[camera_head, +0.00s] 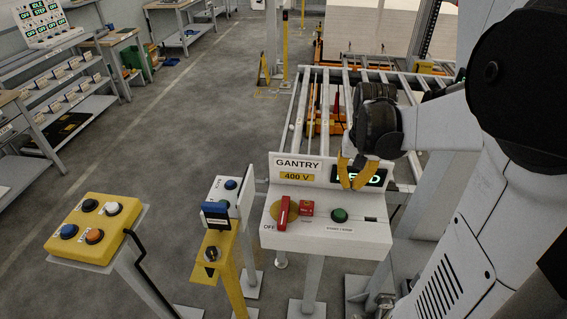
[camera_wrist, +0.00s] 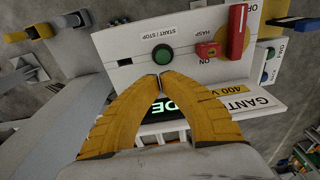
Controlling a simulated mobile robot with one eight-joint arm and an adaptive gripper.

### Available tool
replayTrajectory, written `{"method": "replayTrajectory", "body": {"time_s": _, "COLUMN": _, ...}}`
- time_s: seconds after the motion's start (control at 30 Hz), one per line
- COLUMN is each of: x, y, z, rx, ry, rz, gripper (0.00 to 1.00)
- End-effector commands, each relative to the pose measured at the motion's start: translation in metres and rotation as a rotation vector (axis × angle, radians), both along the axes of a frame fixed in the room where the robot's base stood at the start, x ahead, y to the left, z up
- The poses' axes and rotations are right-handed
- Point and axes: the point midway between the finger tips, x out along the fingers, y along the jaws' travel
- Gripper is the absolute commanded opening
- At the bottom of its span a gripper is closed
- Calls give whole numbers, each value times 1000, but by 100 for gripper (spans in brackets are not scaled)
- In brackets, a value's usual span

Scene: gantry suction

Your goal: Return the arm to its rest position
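My gripper (camera_head: 350,184) has yellow fingers and hangs in front of the upright back plate of the gantry control box (camera_head: 375,236). In the wrist view, the fingertips of my gripper (camera_wrist: 160,79) meet with nothing visible between them. They point toward the green start/stop button (camera_wrist: 162,54); I cannot tell whether they touch anything. My arm (camera_head: 460,165) reaches in from the right. The fingers partly cover the lit green display (camera_head: 374,177), so its word is not fully readable.
The box carries a red handle (camera_head: 283,212) and a red hasp (camera_head: 307,208). A roller conveyor (camera_head: 325,90) lies behind. Workbenches line the far left; the floor between (camera_head: 160,140) is clear.

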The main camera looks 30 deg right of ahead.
Motion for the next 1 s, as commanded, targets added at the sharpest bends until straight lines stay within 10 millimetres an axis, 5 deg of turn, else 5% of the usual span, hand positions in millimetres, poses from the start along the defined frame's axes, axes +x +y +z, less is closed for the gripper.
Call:
{"method": "replayTrajectory", "body": {"time_s": 0.27, "x": 0, "y": 20, "z": -2, "rx": -19, "ry": -32, "rz": 45, "gripper": 0}}
{"method": "replayTrajectory", "body": {"time_s": 0.7, "x": -35, "y": 183, "z": -40, "rx": -151, "ry": -389, "rz": 458, "gripper": 0}}
{"method": "replayTrajectory", "body": {"time_s": 1.0, "x": -53, "y": 221, "z": -56, "rx": -171, "ry": -510, "rz": 573, "gripper": 0}}
